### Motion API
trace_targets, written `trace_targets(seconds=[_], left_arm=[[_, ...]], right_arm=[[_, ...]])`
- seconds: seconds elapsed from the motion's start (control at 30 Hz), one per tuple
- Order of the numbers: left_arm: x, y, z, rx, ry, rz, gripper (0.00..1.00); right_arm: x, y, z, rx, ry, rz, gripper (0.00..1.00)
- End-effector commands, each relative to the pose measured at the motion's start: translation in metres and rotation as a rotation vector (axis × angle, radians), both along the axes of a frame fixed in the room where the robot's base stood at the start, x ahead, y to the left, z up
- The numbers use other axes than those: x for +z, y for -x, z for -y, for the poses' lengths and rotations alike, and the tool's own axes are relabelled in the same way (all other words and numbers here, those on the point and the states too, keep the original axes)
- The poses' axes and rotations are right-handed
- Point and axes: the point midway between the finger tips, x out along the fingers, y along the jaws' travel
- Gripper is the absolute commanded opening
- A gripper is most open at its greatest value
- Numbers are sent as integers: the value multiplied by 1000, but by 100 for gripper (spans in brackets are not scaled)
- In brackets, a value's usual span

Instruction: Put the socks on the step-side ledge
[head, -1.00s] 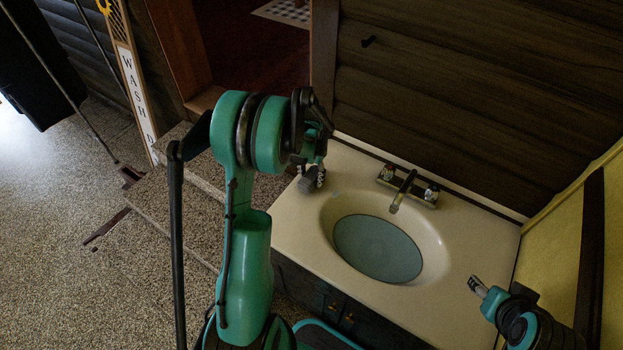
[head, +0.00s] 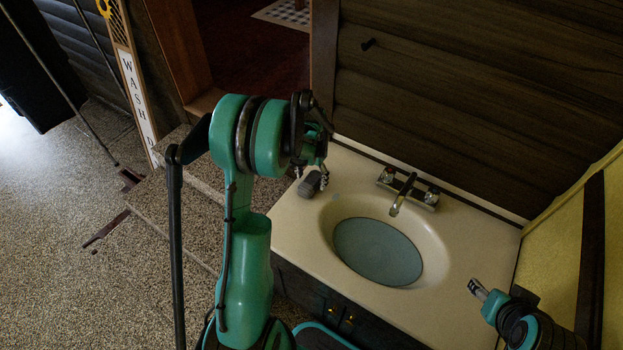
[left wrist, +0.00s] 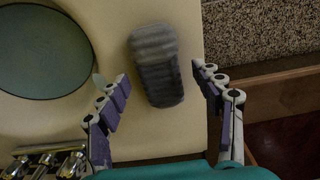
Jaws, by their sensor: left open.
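The socks (head: 310,184), a dark grey ribbed bundle, lie on the cream sink counter (head: 291,232), on the ledge left of the basin, beside the stone steps. In the left wrist view the socks (left wrist: 157,66) lie on the counter near its edge, with the steps beyond. My left gripper (head: 311,174) is open just above the socks. In the left wrist view its fingers (left wrist: 160,84) stand apart on either side of the socks, with gaps visible. My right gripper (head: 477,288) is over the counter's right side; its jaw state is unclear.
The basin (head: 378,251) and faucet (head: 403,194) are right of the socks. Stone steps (head: 176,200) adjoin the counter's left side. A wooden wall (head: 480,90) rises behind; a yellow wall (head: 562,240) bounds the right.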

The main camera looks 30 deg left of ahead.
Motion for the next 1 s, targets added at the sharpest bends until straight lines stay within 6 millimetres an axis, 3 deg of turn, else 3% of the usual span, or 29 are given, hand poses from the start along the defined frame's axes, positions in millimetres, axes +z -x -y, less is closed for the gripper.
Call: trace_targets(seconds=[0.3,0.67,0.77,1.0], left_arm=[[74,0,0,0,0,0,67],[115,3,5,-1,-4,11,67],[131,9,19,-3,-14,44,67],[182,45,73,-5,-46,192,67]], right_arm=[[24,0,0,0,0,0,54],[32,0,0,0,0,0,54],[32,0,0,0,0,0,54],[32,0,0,0,0,0,54]])
